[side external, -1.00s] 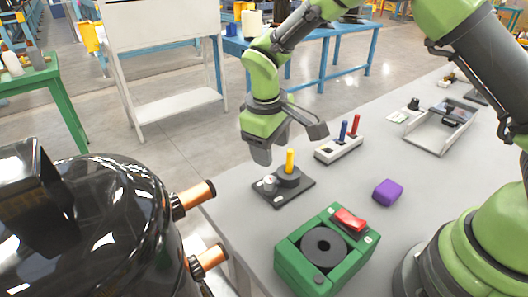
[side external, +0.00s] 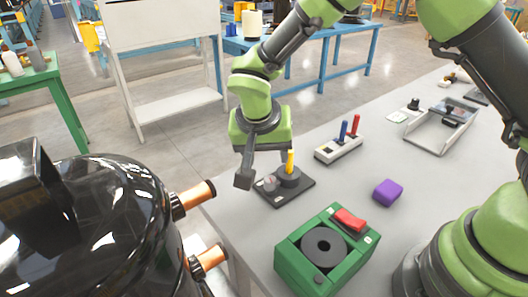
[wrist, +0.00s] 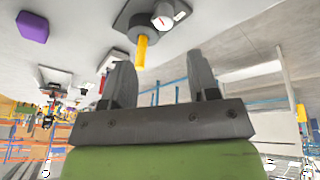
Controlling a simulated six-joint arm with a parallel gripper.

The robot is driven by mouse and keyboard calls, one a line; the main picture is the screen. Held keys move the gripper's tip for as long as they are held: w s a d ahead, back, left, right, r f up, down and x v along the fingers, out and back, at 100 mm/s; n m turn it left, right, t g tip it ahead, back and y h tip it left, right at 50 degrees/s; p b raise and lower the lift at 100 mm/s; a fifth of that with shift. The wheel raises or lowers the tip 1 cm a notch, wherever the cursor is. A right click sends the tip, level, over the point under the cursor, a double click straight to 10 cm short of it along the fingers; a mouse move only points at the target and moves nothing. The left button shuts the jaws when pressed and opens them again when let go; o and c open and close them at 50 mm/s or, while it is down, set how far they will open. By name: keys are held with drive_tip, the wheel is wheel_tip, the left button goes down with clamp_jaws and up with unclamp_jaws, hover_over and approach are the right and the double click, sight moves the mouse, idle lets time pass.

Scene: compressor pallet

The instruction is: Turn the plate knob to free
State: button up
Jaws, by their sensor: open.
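A dark plate (side external: 293,196) lies on the grey table near its left edge. It carries a round black hub (side external: 286,177) with an upright yellow peg (side external: 290,162), and a small pale knob (side external: 270,183) beside it. In the wrist view the knob (wrist: 164,16) shows a white face with a red line, close to the yellow peg (wrist: 141,52). Which setting the line marks cannot be read. My gripper (side external: 262,168) is open and empty, above and beside the plate at the knob's end. The wrist view shows the two fingers (wrist: 160,66) spread apart, with the knob beyond their tips.
A grey block with blue and red levers (side external: 340,148) stands behind the plate. A purple block (side external: 387,192) and a green box with a red switch (side external: 328,250) are to the right and front. A black tank with copper stubs (side external: 110,225) stands left of the table.

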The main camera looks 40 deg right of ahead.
drive_tip(key=shift+s+a+m, duration=0.1)
drive_tip(key=shift+a+m, duration=0.1)
drive_tip(key=shift+m, duration=0.6)
drive_tip(key=shift+a+m, duration=0.15)
drive_tip(key=shift+m, duration=0.65)
drive_tip(key=shift+t, duration=0.3)
